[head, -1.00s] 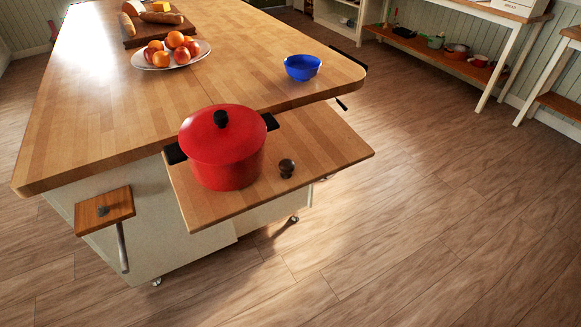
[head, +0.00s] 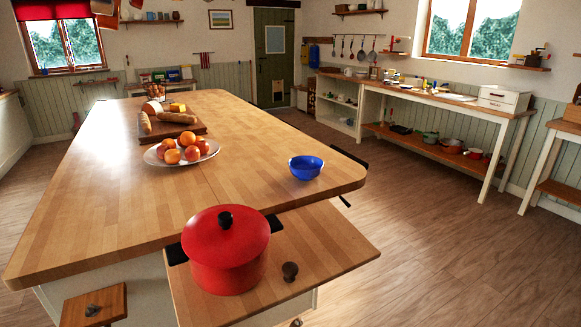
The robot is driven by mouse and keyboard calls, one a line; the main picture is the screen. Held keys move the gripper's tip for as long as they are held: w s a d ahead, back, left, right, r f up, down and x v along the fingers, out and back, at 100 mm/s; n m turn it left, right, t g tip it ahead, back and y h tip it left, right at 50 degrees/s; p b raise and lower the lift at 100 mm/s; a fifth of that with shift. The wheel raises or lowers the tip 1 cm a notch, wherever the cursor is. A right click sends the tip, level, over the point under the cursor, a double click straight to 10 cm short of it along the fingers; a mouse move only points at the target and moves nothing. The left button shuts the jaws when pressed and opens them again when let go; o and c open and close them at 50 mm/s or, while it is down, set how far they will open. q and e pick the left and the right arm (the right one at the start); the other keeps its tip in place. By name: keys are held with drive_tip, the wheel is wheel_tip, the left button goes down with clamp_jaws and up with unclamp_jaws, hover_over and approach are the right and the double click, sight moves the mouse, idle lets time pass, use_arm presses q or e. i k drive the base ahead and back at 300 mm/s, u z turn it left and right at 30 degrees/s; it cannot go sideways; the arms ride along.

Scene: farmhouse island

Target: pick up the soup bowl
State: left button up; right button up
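A small blue bowl (head: 306,168), the only bowl of soup-bowl size that I see, stands upright near the right edge of the wooden island top (head: 240,200). I cannot see what is inside it. Neither of my grippers shows in the head view.
A red lidded pot (head: 226,250) stands on a lower pull-out board (head: 325,243) in front of the bowl, with a small dark knob-like object (head: 290,271) beside it. A white fruit plate (head: 152,159) and a cutting board with bread (head: 187,132) lie farther back. The floor right of the island is clear.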

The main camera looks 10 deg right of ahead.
sight(303, 168)
drive_tip(key=z, duration=2.35)
drive_tip(key=i, duration=1.95)
drive_tip(key=u, duration=1.9)
